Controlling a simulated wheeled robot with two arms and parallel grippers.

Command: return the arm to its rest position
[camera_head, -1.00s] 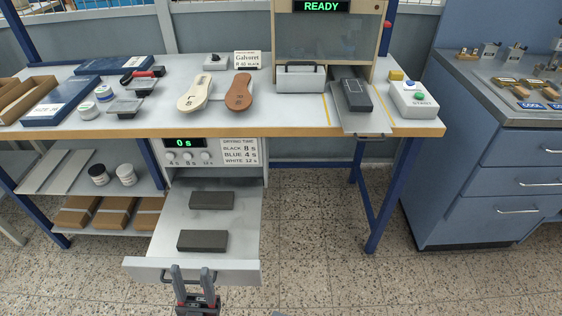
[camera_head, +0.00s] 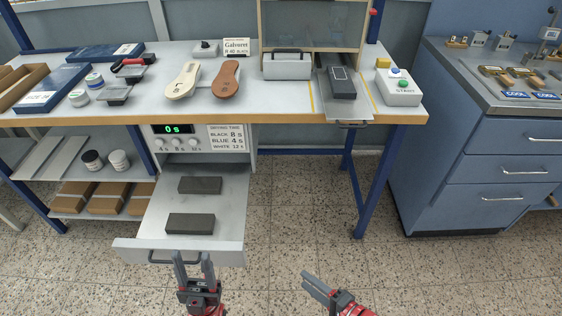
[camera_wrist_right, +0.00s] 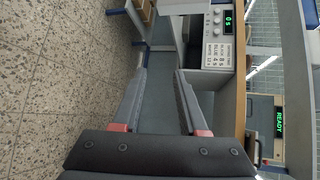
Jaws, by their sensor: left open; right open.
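My left gripper (camera_head: 193,268) is at the bottom of the head view, in front of the open drawer's handle. Its two fingers point up and stand apart, with nothing between them. My right gripper (camera_head: 313,285) is at the bottom centre, over the floor, with its fingers pointing up and left. In the right wrist view its fingers (camera_wrist_right: 155,85) are spread wide and empty. Whether the left fingers touch the drawer handle (camera_head: 180,258) cannot be told.
The drawer (camera_head: 222,232) stands pulled out with two dark blocks (camera_head: 190,224) in it. The workbench (camera_head: 290,118) bears insoles (camera_head: 183,80), a press and a START button box (camera_head: 398,88). A blue cabinet (camera_head: 440,170) stands at right. Floor between is clear.

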